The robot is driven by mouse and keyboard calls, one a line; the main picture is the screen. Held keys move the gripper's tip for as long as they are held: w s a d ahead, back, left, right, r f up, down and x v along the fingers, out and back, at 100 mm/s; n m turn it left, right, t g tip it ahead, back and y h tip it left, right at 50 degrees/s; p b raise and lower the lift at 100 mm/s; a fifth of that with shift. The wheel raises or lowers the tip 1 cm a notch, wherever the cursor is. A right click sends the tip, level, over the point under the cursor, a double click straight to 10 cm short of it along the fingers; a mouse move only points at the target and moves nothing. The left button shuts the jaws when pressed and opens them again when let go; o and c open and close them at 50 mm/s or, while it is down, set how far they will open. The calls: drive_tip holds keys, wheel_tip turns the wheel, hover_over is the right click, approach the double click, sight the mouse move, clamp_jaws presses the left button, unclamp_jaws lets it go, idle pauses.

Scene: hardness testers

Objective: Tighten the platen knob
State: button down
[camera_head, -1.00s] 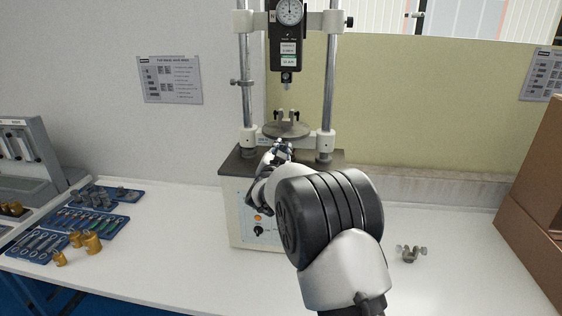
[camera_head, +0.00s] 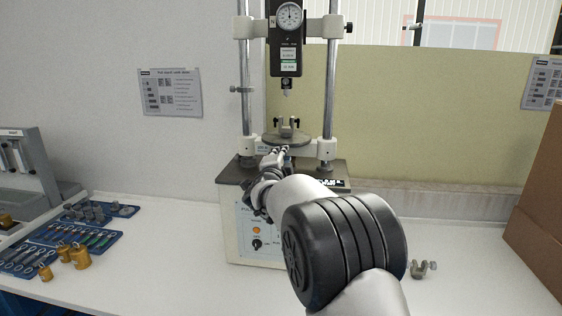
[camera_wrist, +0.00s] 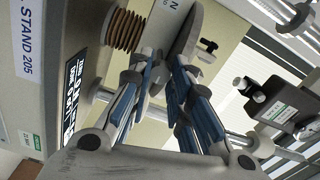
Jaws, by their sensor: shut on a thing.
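The round grey platen (camera_head: 272,141) sits low between the two columns of the test stand (camera_head: 240,235), with a small clamp fixture (camera_head: 287,127) on top. It shows edge-on in the wrist view (camera_wrist: 186,42). My gripper (camera_head: 279,154) reaches in just below the platen's front. In the wrist view my gripper (camera_wrist: 162,82) has its blue-padded fingers closed in on the platen knob, beside the platen's underside. The knob is mostly hidden by the fingers. A ribbed coppery screw (camera_wrist: 125,30) shows beside the fingers.
A dial gauge head (camera_head: 287,40) hangs above the platen. A loose wing-screw clamp (camera_head: 422,269) lies on the bench at right, near brown boxes (camera_head: 540,190). Blue tool trays (camera_head: 75,240) and brass weights (camera_head: 78,256) lie at left.

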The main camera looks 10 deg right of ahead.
drive_tip(key=m, duration=0.4)
drive_tip(key=shift+m, duration=0.3)
drive_tip(key=m, duration=0.3)
drive_tip(key=shift+m, duration=0.4)
drive_tip(key=m, duration=0.4)
drive_tip(key=shift+m, duration=2)
drive_tip(key=shift+r, duration=0.1)
drive_tip(key=c, duration=1.4)
unclamp_jaws()
drive_tip(key=shift+c, duration=0.2)
drive_tip(key=v, duration=1.2)
